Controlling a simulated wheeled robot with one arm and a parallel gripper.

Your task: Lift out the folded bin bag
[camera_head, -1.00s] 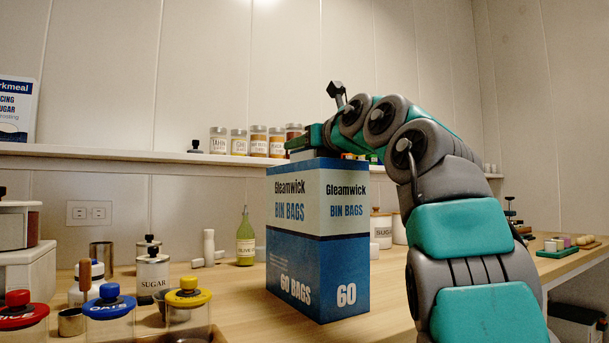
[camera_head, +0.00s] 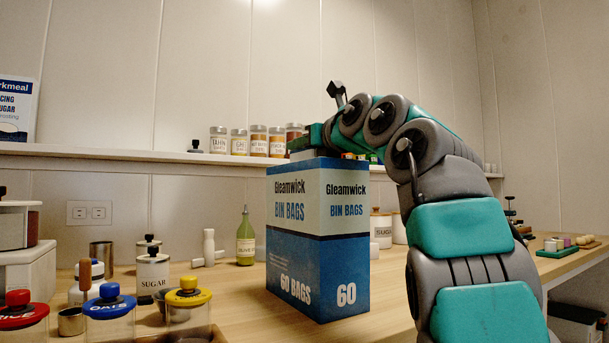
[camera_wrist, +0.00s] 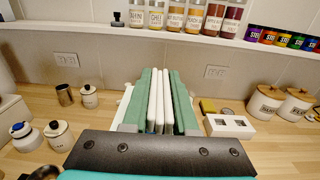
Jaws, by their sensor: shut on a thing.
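A tall blue and pale box of bin bags (camera_head: 318,240) stands upright on the wooden counter. My gripper (camera_head: 300,150) is over its top edge in the head view, partly hidden by my own arm. In the wrist view my gripper (camera_wrist: 162,105) points forward with green fingers on both sides of upright pale strips. It is shut on the folded bin bag (camera_wrist: 158,100), which looks like white folded layers between the fingers. The inside of the box is hidden in the head view, so I cannot tell how deep the bag sits.
Jars with red, blue and yellow lids, a sugar canister (camera_head: 153,274) and an oil bottle (camera_head: 245,240) stand left of the box. White canisters (camera_head: 381,229) stand behind it on the right. A wall shelf (camera_head: 130,152) with spice jars (camera_head: 258,141) runs behind my gripper.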

